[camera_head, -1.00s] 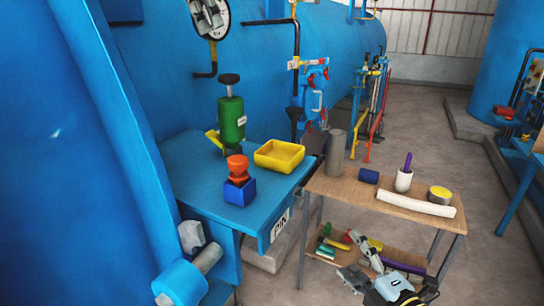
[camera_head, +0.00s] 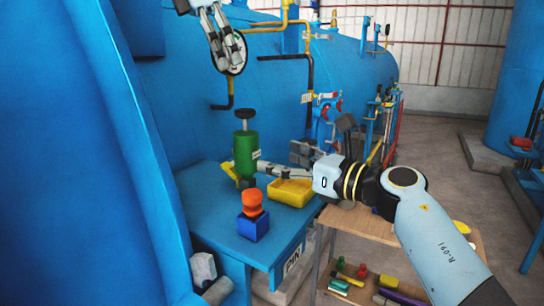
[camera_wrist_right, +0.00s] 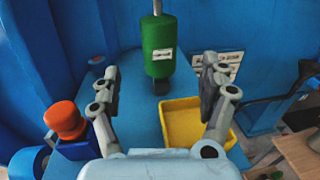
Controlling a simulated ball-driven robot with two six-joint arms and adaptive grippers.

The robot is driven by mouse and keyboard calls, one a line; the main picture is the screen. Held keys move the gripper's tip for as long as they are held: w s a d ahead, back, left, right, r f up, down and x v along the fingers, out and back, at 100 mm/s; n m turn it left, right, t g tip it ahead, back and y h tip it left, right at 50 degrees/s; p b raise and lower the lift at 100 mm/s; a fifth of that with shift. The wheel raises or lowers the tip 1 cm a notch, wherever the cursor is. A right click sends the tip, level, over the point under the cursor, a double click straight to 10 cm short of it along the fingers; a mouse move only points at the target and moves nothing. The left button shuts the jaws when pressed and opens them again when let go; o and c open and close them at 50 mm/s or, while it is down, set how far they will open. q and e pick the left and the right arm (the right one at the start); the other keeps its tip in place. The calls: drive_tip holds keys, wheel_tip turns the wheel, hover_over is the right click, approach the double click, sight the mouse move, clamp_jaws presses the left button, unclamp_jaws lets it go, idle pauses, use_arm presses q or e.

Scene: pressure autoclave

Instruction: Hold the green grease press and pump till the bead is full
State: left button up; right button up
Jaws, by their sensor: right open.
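The green grease press (camera_head: 245,152) stands upright on the blue bench, with a black knob on top. In the right wrist view the press (camera_wrist_right: 158,48) shows between and beyond my open fingers, and neither finger visibly touches it. My right gripper (camera_head: 274,165) comes in from the right, above the yellow tray, with its tips close to the press; it also shows in the wrist view (camera_wrist_right: 160,80). My left gripper (camera_head: 224,60) is high up in front of a round dial, away from the press; its finger gap is unclear. I cannot make out a bead.
A yellow tray (camera_head: 292,193) and an orange knob (camera_head: 251,198) on a blue block (camera_head: 252,226) share the bench (camera_head: 215,205) with the press. A wooden trolley (camera_head: 345,235) stands to the right, partly behind my right arm. A large blue vessel wall rises at left.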

sight(256, 152)
drive_tip(key=x, duration=1)
drive_tip(key=shift+w+a+f, duration=0.1)
drive_tip(key=shift+a, duration=0.05)
drive_tip(key=shift+c, duration=0.3)
clamp_jaws()
